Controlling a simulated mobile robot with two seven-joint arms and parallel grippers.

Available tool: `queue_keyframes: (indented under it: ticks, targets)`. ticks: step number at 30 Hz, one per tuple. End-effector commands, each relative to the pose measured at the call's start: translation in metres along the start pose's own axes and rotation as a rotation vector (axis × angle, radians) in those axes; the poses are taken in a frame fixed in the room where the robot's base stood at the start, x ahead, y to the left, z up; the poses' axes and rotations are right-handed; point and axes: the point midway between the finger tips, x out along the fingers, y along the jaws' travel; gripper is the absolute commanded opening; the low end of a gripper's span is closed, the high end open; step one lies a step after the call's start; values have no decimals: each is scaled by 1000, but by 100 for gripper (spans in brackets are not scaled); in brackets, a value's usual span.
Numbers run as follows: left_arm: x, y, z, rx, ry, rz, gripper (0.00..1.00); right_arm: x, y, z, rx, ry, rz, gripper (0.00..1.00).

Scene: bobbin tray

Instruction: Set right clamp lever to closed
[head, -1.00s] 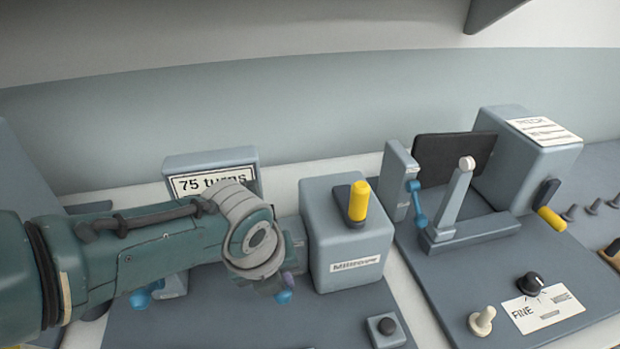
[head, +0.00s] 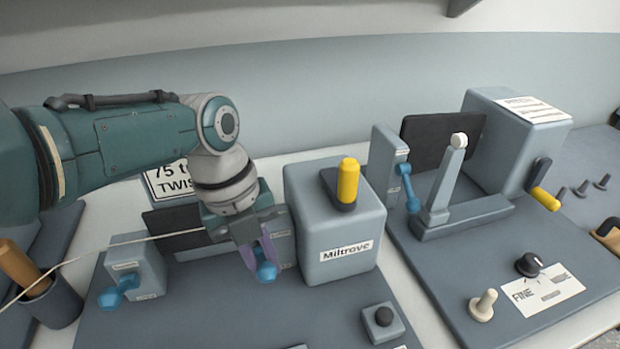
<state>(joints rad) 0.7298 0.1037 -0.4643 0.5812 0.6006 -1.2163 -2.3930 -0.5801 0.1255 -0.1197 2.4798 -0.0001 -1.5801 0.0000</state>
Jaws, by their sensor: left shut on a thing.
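My left gripper (head: 262,258) points down, its purple fingers shut on the blue lever (head: 266,271) of the right clamp. Only the lever's rounded blue end shows clearly; my gripper hides its root and most of the right clamp (head: 284,240), so its exact angle cannot be told. The left clamp (head: 137,262) is a grey-blue block with its own blue lever (head: 118,292) pointing out to the lower left. A thin pale wire (head: 130,242) runs from the lower left, over the left clamp, to behind my gripper. My right gripper is not in view.
A grey box (head: 335,225) with a yellow handle (head: 348,183) stands close right of my gripper. A counter sign (head: 168,180) is partly behind my arm. A black button block (head: 383,322) is in front. A cup (head: 55,303) holds a wooden-coloured rod at left.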

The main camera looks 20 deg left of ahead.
Motion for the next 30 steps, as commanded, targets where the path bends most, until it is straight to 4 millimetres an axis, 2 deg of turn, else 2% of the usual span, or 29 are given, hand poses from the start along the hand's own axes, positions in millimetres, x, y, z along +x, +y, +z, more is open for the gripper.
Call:
queue_keyframes:
  ticks: [1, 4, 5, 15, 23, 26, 30]
  targets:
    - [-1, -4, -8, 0, 25, -4, 0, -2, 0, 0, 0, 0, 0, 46]
    - [-1, -4, -8, 0, 25, -4, 0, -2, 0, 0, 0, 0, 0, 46]
    - [-1, -4, -8, 0, 25, -4, 18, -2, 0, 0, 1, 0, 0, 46]
    - [-1, -3, -6, -1, 21, -3, 55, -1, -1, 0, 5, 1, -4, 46]
    - [-3, -2, -4, -1, 16, -2, 55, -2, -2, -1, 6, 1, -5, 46]
    - [-13, -3, -4, -2, 15, -3, 55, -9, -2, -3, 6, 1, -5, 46]
    - [-39, -3, -4, 0, 13, -4, 55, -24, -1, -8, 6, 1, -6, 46]
